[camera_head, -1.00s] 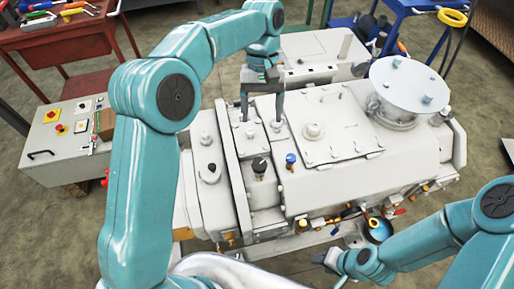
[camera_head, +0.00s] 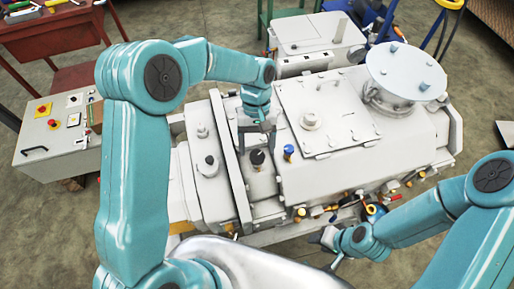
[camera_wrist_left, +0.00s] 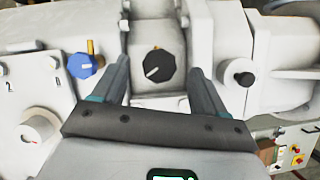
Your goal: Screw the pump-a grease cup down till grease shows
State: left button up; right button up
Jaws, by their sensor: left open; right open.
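A black knob (camera_head: 257,158) with a white pointer mark stands on the narrow section of the pale grey pump housing; I cannot tell for sure whether it is the pump-a grease cup. My left gripper (camera_head: 257,138) is open just behind and above it. In the left wrist view the black knob (camera_wrist_left: 157,66) shows between the spread fingers of the left gripper (camera_wrist_left: 158,72), with gaps on both sides. My right gripper (camera_head: 330,247) is low at the front of the machine, apart from it; its fingers are small and partly hidden. No grease is visible.
A blue knob (camera_head: 289,151) stands close to the right of the black one. A dark-topped knob (camera_head: 209,160) is to the left. A raised cover plate (camera_head: 325,100) and a round flange (camera_head: 405,72) lie further right. Valves and fittings line the front edge.

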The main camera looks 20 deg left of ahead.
aim_at(257, 157)
pick_arm(q)
jog(key=shift+x, duration=1.15)
jog(key=shift+w+f, duration=0.1)
jog(key=c, duration=1.1)
jog(key=shift+o, duration=0.2)
jog(key=shift+m, duration=0.4)
jog(key=m+y+b, duration=0.1)
jog(key=m+y, duration=0.1)
jog(key=m, duration=0.2)
jog(key=shift+w+d+m, duration=0.1)
jog(key=shift+m, duration=0.2)
jog(key=m+y+b, duration=0.1)
jog(key=m, duration=0.2)
jog(key=m+y, duration=0.1)
jog(key=m, duration=0.2)
jog(key=shift+d+t+b, duration=0.15)
jog(key=shift+t+b, duration=0.2)
jog(key=shift+t, duration=0.05)
jog(key=shift+m, duration=0.4)
